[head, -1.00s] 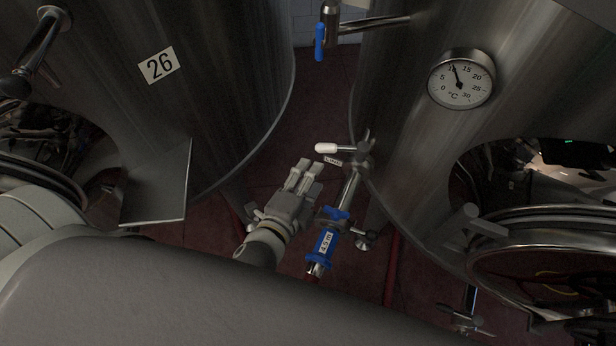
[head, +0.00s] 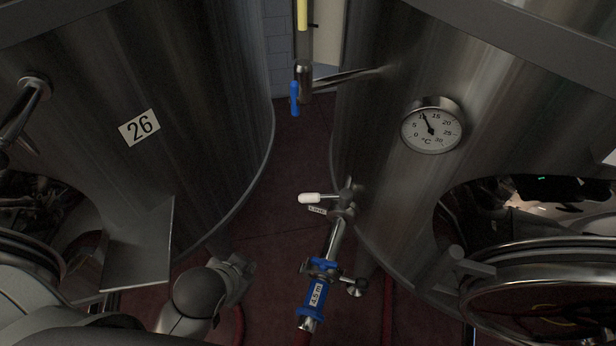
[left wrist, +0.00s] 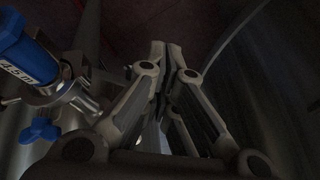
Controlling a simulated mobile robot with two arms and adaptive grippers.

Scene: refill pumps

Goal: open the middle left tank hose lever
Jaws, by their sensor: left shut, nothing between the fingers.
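A lever with a white grip (head: 309,198) sticks out leftward from a metal valve (head: 344,203) low on the right tank (head: 385,185). A pipe runs down from this valve to a blue hose coupling (head: 316,295) labelled 4.5 m. My left gripper (head: 240,268) is left of the coupling and below the lever, apart from both, partly hidden behind my own arm. In the left wrist view its fingers (left wrist: 166,48) are together and empty, and the blue coupling (left wrist: 25,58) with a blue wing knob (left wrist: 38,130) is at the left edge. My right gripper is not in view.
The left tank (head: 215,110) bears a label 26 (head: 139,127) and a jutting metal plate (head: 143,250). A blue-handled valve (head: 294,98) hangs on an upper pipe. A thermometer (head: 432,128) and a round hatch (head: 545,290) are on the right tank. Red floor (head: 285,190) shows between the tanks.

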